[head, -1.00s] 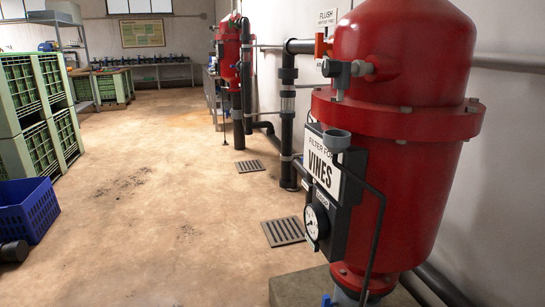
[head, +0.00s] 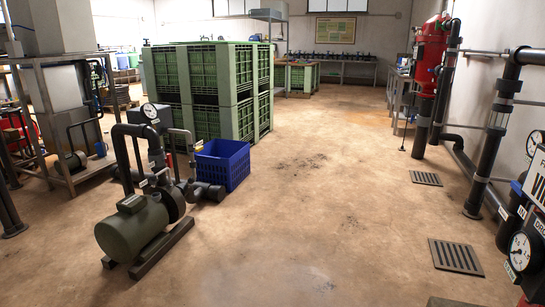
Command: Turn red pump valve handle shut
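A red shape (head: 18,133), perhaps a red pump, shows at the far left, partly hidden behind frames and pipes. I cannot make out a valve handle on it. A dark green pump (head: 130,228) with black pipes and a round gauge (head: 149,111) stands on the floor at the front left. A small bit of red shows behind its pipes, too hidden to identify. My gripper is not in view.
A blue crate (head: 223,166) sits behind the green pump, before stacked green crates (head: 200,100). A metal stand (head: 75,180) is at left. Black pipes (head: 490,150), floor grates (head: 456,257) and a red tank (head: 431,60) line the right. The middle floor is clear.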

